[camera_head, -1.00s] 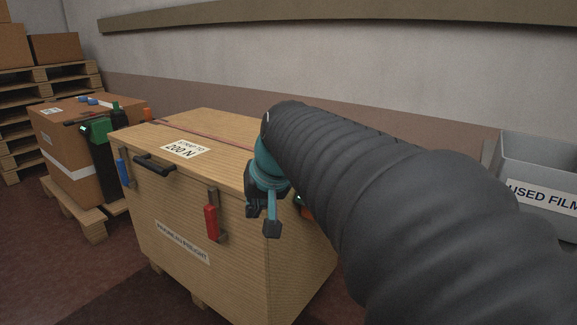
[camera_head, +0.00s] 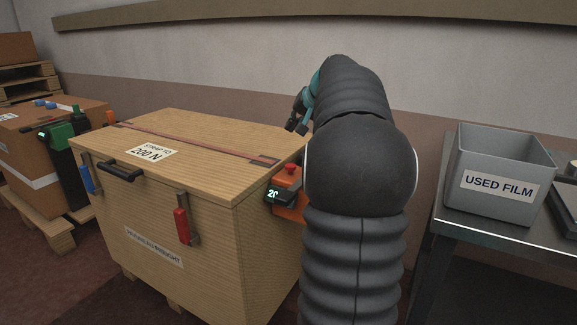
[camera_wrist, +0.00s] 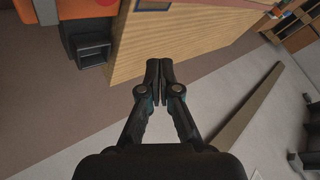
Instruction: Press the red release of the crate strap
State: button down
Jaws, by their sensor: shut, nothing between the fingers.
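The wooden crate (camera_head: 190,220) has a thin reddish strap (camera_head: 200,143) across its lid. An orange strap device (camera_head: 290,207) with a lit display hangs on the crate's right side, with a red release button (camera_head: 290,169) on top. My gripper (camera_head: 294,122) is above the far part of the lid, beyond and above the button, partly hidden behind my arm. Orange casing (camera_wrist: 88,10) shows at the top left, apart from the fingers; the button is not clearly shown there.
A red-handled latch (camera_head: 182,225), a blue latch (camera_head: 86,178) and a black handle (camera_head: 121,173) are on the crate's front. A grey USED FILM bin (camera_head: 480,155) stands on a table at right. A strapped carton (camera_head: 30,165) stands at left.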

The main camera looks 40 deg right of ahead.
aim_at(289, 164)
jog(key=shift+f, duration=0.2)
notch_tip(289, 164, down, 8)
jog(key=b, duration=0.6)
jog(key=shift+f+b, duration=0.25)
jog(key=shift+b, duration=0.1)
dwell(1.1)
jog(key=shift+f+b, duration=0.35)
jog(key=shift+f, duration=0.1)
jog(key=shift+f+b, duration=0.7)
jog(key=shift+f, duration=0.2)
dwell(1.0)
jog(key=shift+r, duration=0.1)
jog(key=shift+r+p, duration=1.05)
jog(key=shift+r, duration=0.2)
jog(key=shift+r+p, duration=2)
jog(key=shift+r, duration=0.5)
